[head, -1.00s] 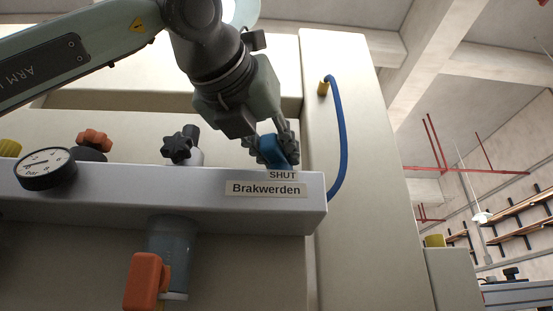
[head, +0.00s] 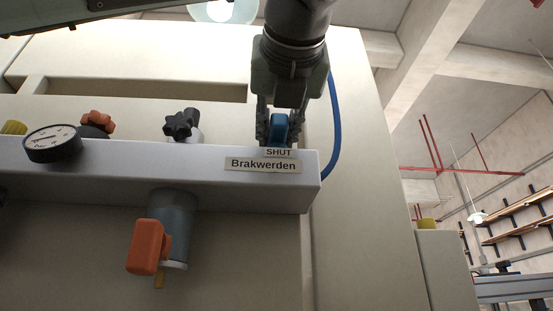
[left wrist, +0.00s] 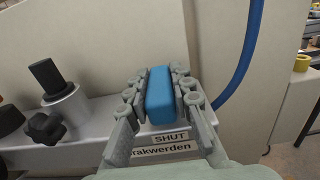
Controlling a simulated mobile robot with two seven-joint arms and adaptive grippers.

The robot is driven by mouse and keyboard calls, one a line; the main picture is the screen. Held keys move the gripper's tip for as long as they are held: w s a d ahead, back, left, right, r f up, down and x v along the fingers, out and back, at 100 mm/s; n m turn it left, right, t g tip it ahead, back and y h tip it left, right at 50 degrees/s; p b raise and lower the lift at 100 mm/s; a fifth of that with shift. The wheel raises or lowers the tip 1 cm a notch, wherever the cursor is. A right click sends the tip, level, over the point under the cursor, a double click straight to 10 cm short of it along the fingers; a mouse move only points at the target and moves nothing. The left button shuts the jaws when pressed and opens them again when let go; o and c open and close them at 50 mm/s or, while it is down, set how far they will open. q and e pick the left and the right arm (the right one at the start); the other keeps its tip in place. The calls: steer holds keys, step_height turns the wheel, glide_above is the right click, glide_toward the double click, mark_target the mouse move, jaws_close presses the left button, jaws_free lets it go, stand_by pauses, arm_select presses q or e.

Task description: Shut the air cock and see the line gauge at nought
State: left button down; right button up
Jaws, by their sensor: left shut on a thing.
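The air cock's blue handle (head: 279,128) stands on top of the grey rail (head: 200,190) at its right end, above the labels SHUT (head: 279,153) and Brakwerden (head: 263,165). My left gripper (head: 280,125) comes down from above with a finger on each side of the handle and is shut on it. In the left wrist view the blue handle (left wrist: 160,95) lies between the two fingers, its long side running away from the camera. The line gauge (head: 52,143) is a round white dial in a black case at the left of the rail; its needle is too small to read surely. My right gripper is not in view.
A black star knob (head: 178,125) and an orange knob (head: 97,121) stand along the rail. An orange-handled valve (head: 148,247) hangs below it. A blue hose (head: 336,125) runs down behind the rail's right end. Shelves (head: 520,215) are far right.

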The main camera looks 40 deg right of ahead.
arm_select(q)
steer(key=shift+r, duration=0.1)
stand_by(0.3)
steer(key=c, duration=1.3)
jaws_free()
steer(key=v, duration=1.2)
